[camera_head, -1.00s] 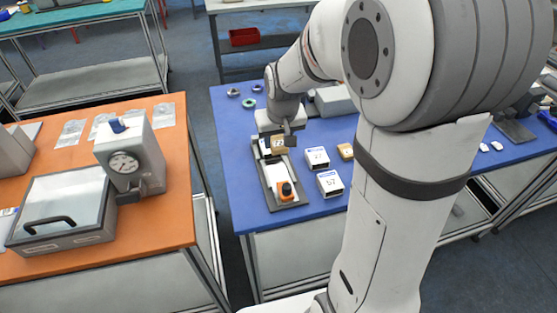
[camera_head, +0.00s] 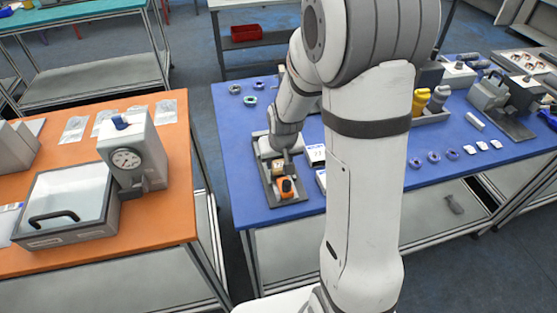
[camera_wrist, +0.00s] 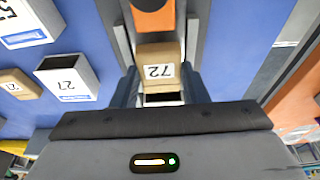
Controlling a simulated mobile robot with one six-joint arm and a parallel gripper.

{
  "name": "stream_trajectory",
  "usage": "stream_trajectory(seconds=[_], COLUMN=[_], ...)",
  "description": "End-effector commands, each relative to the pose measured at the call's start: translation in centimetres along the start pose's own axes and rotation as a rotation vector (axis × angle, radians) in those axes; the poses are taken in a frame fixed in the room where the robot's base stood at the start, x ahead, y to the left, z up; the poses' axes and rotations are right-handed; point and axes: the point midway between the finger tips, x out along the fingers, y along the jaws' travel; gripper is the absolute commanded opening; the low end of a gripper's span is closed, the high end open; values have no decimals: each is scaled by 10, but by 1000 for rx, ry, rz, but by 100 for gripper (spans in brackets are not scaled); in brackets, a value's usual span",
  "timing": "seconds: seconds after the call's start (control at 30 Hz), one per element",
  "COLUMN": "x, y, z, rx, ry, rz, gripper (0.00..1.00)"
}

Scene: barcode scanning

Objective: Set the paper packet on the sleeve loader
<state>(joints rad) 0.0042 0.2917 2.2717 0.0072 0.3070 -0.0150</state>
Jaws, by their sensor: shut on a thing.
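My gripper (camera_head: 279,160) is shut on a brown paper packet marked 72 (camera_wrist: 158,58), which also shows in the head view (camera_head: 278,168). In the wrist view the packet sits between the two dark fingers. A long grey tray-like fixture (camera_head: 266,194), which looks like the sleeve loader, lies under my gripper on the blue table. An orange part (camera_head: 287,188) sits at its near end, just beyond the packet in the wrist view (camera_wrist: 153,16). I cannot tell whether the packet touches the fixture's bed.
White numbered boxes (camera_wrist: 68,80) and a small brown box (camera_wrist: 18,84) stand beside the fixture on the blue table (camera_head: 240,150). Yellow bottles (camera_head: 420,103) stand farther right. The orange table (camera_head: 165,215), with a dial device (camera_head: 140,160), is at the left.

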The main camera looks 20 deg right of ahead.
Motion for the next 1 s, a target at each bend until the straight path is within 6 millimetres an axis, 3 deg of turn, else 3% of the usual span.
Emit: stream_trajectory(seconds=[0.47, 0.5, 0.77, 1.0], x=[12, 12, 12, 10], y=[0, 1, 1, 1], z=[3, 4, 4, 4], rx=[1, 1, 1, 2], ry=[-1, -1, -4, -6], rz=[0, 0, 0, 0], gripper=[13, 42, 62, 62])
